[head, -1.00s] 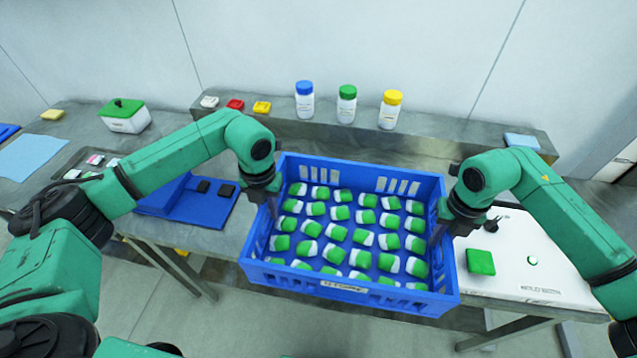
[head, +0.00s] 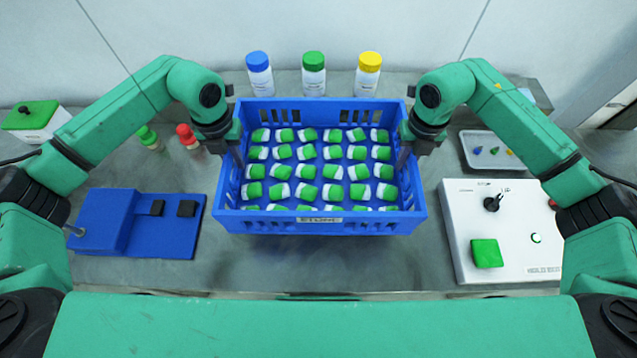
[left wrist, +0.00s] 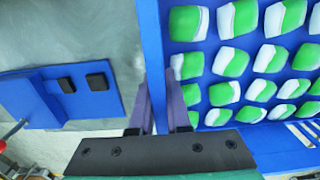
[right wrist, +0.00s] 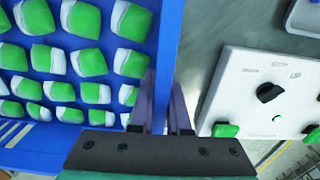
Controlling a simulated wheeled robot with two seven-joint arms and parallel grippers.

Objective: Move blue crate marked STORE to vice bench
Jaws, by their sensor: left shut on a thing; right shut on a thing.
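The blue crate (head: 320,226) is in the middle of the head view, level and full of rows of green-and-white pieces. Its front label is too small to read surely. My left gripper (head: 238,158) is shut on the crate's left wall, one finger each side; that wall shows in the left wrist view (left wrist: 153,60). My right gripper (head: 403,157) is shut on the right wall, also in the right wrist view (right wrist: 166,45). The grey bench (head: 150,272) lies beneath. I cannot tell whether the crate touches it. The blue vice-like block (head: 110,225) is left of the crate.
Blue-capped (head: 259,75), green-capped (head: 314,75) and yellow-capped (head: 368,75) bottles stand behind the crate. A white control panel (head: 520,215) lies to the right. Bench in front of the crate is clear.

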